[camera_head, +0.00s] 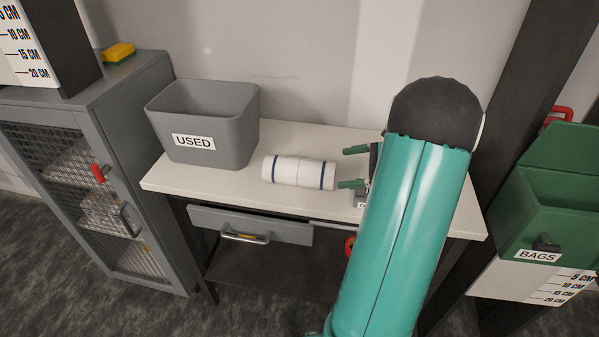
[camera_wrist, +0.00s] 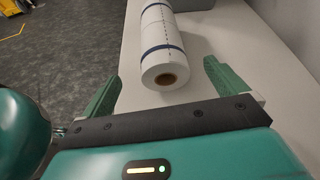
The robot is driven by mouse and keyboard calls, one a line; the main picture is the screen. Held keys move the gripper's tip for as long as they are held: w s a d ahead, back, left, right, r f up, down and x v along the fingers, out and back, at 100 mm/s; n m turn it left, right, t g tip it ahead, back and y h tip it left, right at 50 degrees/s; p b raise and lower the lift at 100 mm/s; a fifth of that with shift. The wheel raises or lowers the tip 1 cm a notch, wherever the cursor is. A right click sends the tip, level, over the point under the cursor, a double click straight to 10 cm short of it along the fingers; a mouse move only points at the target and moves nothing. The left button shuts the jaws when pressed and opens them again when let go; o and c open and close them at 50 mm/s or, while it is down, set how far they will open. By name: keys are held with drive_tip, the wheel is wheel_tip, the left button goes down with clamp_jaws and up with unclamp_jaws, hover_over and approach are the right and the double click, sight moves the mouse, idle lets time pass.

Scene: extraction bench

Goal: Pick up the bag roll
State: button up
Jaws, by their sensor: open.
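The bag roll (camera_head: 299,172) is white with blue bands and lies on its side on the white bench top. In the wrist view the roll (camera_wrist: 162,45) shows its near end with a brown core, pointing toward me. My gripper (camera_head: 352,167) is open at the right end of the roll, its two green fingers apart. In the wrist view my gripper (camera_wrist: 160,82) has one finger on each side of the roll's near end, with gaps on both sides. The fingers are not touching the roll. My arm hides part of the bench's right side.
A grey bin labelled USED (camera_head: 206,124) stands left of the roll on the bench (camera_head: 164,179). Below is a slightly open drawer (camera_head: 250,227). A grey mesh cabinet (camera_head: 100,190) stands left. A green BAGS box (camera_head: 545,215) is at right.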

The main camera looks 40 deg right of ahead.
sight(320, 171)
drive_tip(key=x, duration=0.9)
drive_tip(key=shift+d+f, duration=0.15)
drive_tip(key=shift+f, duration=0.05)
drive_tip(key=c, duration=1.3)
